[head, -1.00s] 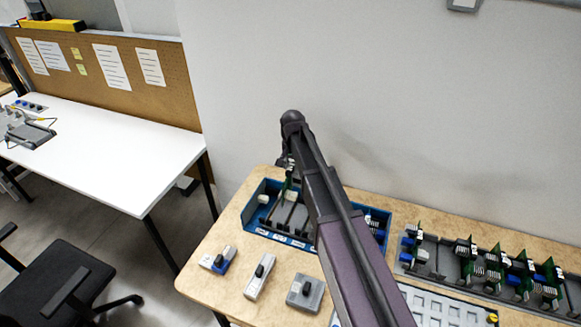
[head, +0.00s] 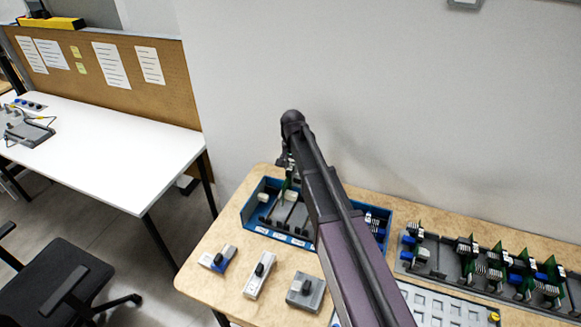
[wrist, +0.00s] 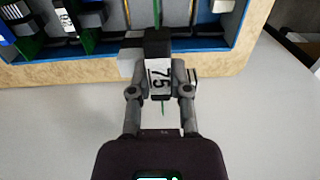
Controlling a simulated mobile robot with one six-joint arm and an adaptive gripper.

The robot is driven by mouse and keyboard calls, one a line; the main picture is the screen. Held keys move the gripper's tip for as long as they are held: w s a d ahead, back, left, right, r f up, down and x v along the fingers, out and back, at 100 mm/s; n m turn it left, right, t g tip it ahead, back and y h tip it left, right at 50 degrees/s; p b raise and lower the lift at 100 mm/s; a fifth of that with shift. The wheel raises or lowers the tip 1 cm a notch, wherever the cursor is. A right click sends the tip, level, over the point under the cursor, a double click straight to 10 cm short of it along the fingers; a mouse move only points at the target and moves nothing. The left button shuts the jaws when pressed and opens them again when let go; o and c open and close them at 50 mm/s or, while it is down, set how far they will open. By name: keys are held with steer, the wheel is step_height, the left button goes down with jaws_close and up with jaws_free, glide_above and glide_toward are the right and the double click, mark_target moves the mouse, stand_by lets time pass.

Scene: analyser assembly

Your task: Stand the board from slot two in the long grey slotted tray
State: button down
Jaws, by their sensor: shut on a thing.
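My gripper (wrist: 158,92) is shut on a green board (wrist: 164,109) with a black block and a white label reading 75. In the head view the gripper (head: 287,163) is at the far left end of the blue box (head: 262,231), and the held board (head: 289,182) hangs upright at its slots. I cannot tell whether its lower edge is still in a slot. The long grey slotted tray (head: 427,274) lies to the right and holds several upright green boards. My arm hides the middle of the blue box.
Three small grey modules (head: 304,292) lie in front of the blue box. A pale tray with recesses (head: 438,306) sits in front of the grey tray. A wall stands close behind the bench. A white table (head: 110,150) and black chair (head: 65,285) are to the left.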

mark_target(292, 178)
steer(key=shift+f+b, duration=4.2)
steer(key=shift+f, duration=0.05)
stand_by(3.8)
